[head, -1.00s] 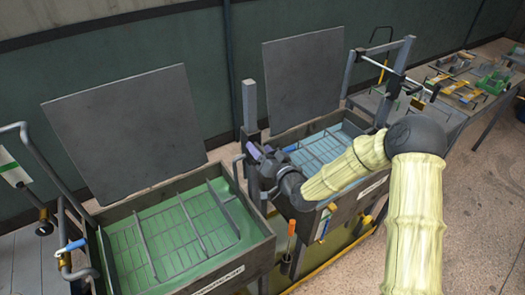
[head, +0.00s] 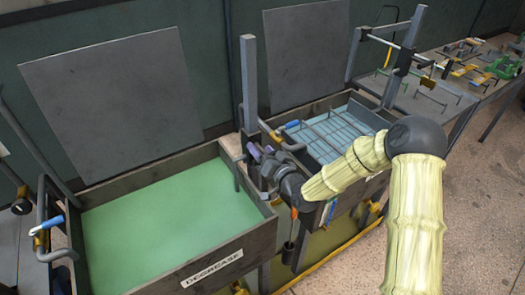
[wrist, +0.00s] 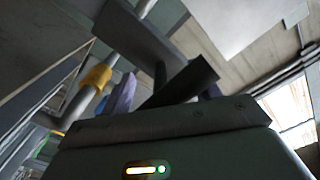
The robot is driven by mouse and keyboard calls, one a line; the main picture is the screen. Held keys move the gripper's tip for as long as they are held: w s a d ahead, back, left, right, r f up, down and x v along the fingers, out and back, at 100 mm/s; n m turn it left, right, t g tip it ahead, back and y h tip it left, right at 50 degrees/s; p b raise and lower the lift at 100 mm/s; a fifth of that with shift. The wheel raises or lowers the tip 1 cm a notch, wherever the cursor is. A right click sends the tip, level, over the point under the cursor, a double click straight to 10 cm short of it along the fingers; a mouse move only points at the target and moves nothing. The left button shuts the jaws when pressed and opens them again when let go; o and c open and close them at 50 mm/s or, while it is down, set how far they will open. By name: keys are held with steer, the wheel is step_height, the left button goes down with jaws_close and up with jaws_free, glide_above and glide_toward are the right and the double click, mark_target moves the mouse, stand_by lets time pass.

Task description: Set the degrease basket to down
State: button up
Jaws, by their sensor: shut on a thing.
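The degrease tank (head: 235,259) stands at the left in the head view, marked by its DEGREASE label (head: 212,268). Its green liquid (head: 160,215) shows a smooth surface, and no basket wires show in it. My gripper (head: 262,160) is at the upright post (head: 249,85) between the two tanks, by the tank's right rear corner. It is shut on a handle there; the jaws and my wrist mostly hide what they hold. In the wrist view a purple piece (wrist: 121,95) shows beside the dark jaws.
A second tank with blue liquid and a wire basket (head: 330,140) stands to the right. A bent pipe with a yellow collar and blue grip (head: 45,224) is at the left tank's left side. Grey panels (head: 115,100) stand behind. Benches with tools (head: 465,70) are further right.

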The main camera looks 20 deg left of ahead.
steer(key=shift+s+d+f+b, duration=0.1)
steer(key=shift+f+b, duration=0.6)
steer(key=shift+f, duration=0.45)
steer(key=shift+d+f+b, duration=0.1)
steer(key=shift+f+b, duration=0.55)
steer(key=shift+f, duration=0.5)
steer(key=o, duration=1.3)
steer(key=shift+c, duration=0.2)
steer(key=shift+a+r, duration=0.1)
steer(key=shift+a, duration=0.05)
steer(key=shift+s, duration=0.1)
steer(key=p+v, duration=0.5)
steer(key=v, duration=1.2)
steer(key=shift+d+r, duration=0.2)
steer(key=shift+d, duration=0.1)
